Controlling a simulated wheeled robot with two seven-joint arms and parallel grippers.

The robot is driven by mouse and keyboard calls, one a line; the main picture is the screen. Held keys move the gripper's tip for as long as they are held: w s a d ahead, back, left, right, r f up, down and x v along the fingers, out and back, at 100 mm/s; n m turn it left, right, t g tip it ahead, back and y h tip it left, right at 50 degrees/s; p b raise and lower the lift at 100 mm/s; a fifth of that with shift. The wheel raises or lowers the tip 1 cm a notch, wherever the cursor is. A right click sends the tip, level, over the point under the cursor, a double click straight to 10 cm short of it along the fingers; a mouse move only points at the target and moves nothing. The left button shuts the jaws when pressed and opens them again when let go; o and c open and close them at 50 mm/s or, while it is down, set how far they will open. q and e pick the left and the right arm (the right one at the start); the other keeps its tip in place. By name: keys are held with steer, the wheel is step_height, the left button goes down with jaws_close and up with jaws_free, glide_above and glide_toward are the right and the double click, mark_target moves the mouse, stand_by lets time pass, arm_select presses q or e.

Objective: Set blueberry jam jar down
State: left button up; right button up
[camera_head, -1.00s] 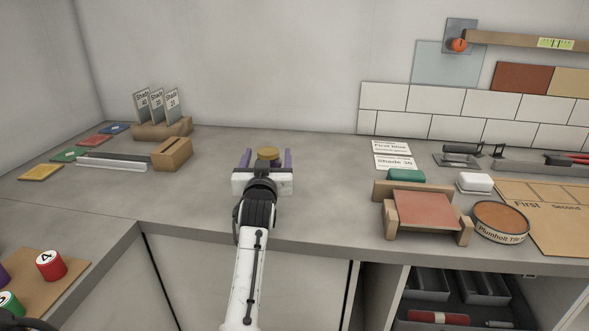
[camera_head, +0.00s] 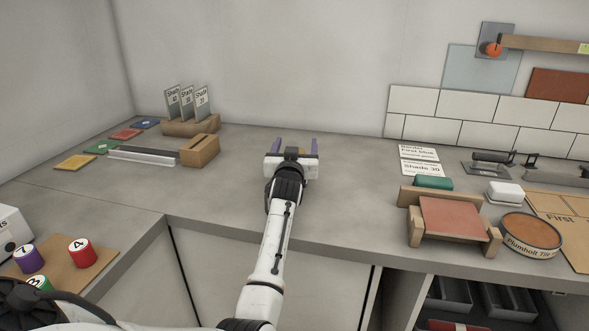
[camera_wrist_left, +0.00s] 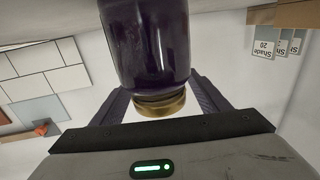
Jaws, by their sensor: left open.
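The blueberry jam jar (camera_wrist_left: 145,45) is a dark purple glass jar with a gold lid (camera_wrist_left: 160,104). It fills the upper middle of the left wrist view, which shows the scene upside down. My left gripper (camera_head: 296,147) is open over the grey counter (camera_head: 345,205), its purple fingers pointing toward the back wall. In the left wrist view the fingers (camera_wrist_left: 163,98) stand either side of the lid, with gaps showing. In the head view the jar is mostly hidden behind the gripper; its contact with the counter cannot be seen there. My right gripper is not in view.
A wooden block (camera_head: 200,151) and a card holder (camera_head: 190,127) stand left of the gripper. White cards (camera_head: 420,160), a wooden stand with a red tile (camera_head: 455,218) and a round tin (camera_head: 531,233) are to the right. The counter around the gripper is clear.

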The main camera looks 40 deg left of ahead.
arm_select(q)
jaws_close()
step_height(320, 180, up, 9)
steer(key=s+d+f+m+t+h, duration=0.1)
steer(key=s+d+f+m+h, duration=0.15)
steer(key=s+d, duration=0.4)
steer(key=s+d+f+m+t+h, duration=0.2)
steer(key=s+d+f+h, duration=0.15)
steer(key=d, duration=0.65)
steer(key=s+d+f+m+t+h, duration=0.1)
steer(key=s+d+f+m+h, duration=0.2)
steer(key=d, duration=0.6)
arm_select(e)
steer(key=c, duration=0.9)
arm_select(q)
steer(key=s+d+f+h, duration=0.1)
steer(key=s+d+f, duration=0.2)
steer(key=s+d, duration=0.2)
steer(key=s+d+f+h, duration=0.1)
steer(key=s+d+f, duration=0.2)
steer(key=s, duration=0.8)
steer(key=shift+d, duration=1.05)
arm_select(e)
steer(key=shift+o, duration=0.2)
